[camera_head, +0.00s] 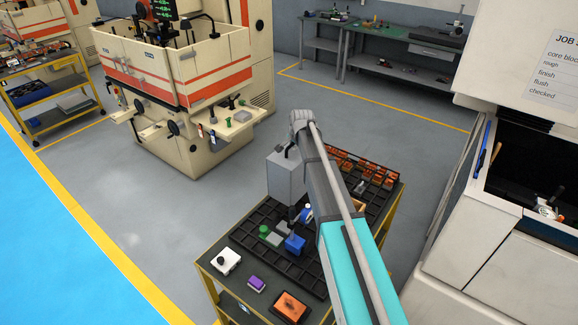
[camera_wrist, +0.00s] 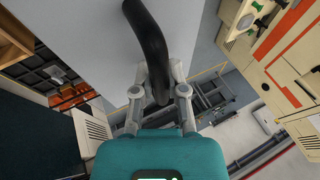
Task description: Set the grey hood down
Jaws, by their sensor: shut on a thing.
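The grey hood (camera_head: 284,177) is a plain box-like cover that hangs upright by the far left edge of the cart's black gridded tray (camera_head: 240,234). Its large pale side (camera_wrist: 88,35) fills the upper part of the wrist view. A curved black handle (camera_wrist: 152,45) stands out from it. My gripper (camera_wrist: 160,90) is shut on this handle, with one finger on each side. In the head view my arm hides most of the grip. I cannot tell whether the hood's lower edge touches the tray.
The tray holds a blue block (camera_head: 294,243), a green piece (camera_head: 264,231) and several orange copper pieces (camera_head: 340,163). A white box (camera_head: 227,260), a purple block (camera_head: 256,283) and an orange plate (camera_head: 290,306) lie at the cart's front. A cream machine (camera_head: 200,80) stands behind, with open floor between.

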